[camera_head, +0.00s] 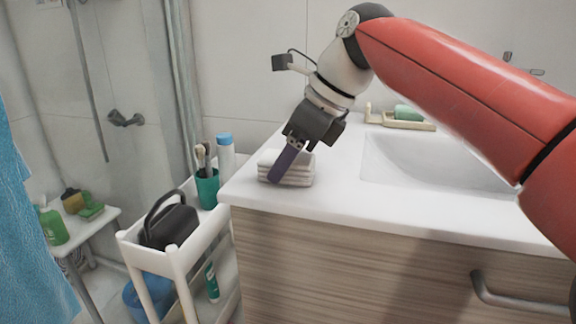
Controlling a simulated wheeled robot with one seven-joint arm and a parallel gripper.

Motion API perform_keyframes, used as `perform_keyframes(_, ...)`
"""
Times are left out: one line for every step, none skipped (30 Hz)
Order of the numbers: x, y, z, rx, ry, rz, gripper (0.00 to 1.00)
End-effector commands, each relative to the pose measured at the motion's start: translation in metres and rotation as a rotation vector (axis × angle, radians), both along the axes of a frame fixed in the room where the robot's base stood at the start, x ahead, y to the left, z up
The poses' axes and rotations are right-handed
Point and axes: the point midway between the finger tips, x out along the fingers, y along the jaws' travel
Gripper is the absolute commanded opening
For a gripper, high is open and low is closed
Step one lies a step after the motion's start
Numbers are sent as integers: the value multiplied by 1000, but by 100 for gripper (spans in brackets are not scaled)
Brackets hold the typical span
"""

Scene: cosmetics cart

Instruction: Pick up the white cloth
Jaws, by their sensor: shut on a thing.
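The white cloth (299,177) is folded in layers and lies on the left part of the white countertop, near its front edge. My gripper (283,167) reaches down to it from above, tilted to the lower left. It is shut on the cloth. One purple-grey finger covers part of the cloth's front, and the other finger's tip is hidden. The cloth looks level with the counter, and I cannot tell whether any of it is lifted.
The sink basin (440,165) is right of the cloth, with a soap dish (425,126) behind. Left of the counter stands a white cart (183,251) with a black bag (168,224), a green cup (207,190) and a blue-capped bottle (226,160).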

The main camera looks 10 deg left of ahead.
Motion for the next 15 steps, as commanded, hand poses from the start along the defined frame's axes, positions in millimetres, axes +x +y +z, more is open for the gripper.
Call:
perform_keyframes(0,0,0,0,0,0,30)
perform_keyframes(0,0,0,0,0,0,30)
perform_keyframes(0,0,0,0,0,0,30)
perform_keyframes(0,0,0,0,0,0,30)
perform_keyframes(0,0,0,0,0,0,30)
perform_keyframes(0,0,1,0,0,0,30)
perform_keyframes(0,0,2,0,0,0,30)
perform_keyframes(0,0,3,0,-1,0,30)
perform_keyframes(0,0,6,1,-1,0,30)
perform_keyframes(0,1,8,1,-1,0,30)
perform_keyframes(0,1,11,1,-2,1,30)
perform_keyframes(0,1,17,1,-2,1,30)
perform_keyframes(0,1,21,1,-2,1,30)
perform_keyframes(0,1,27,1,-3,2,30)
perform_keyframes(-1,1,34,2,-4,2,30)
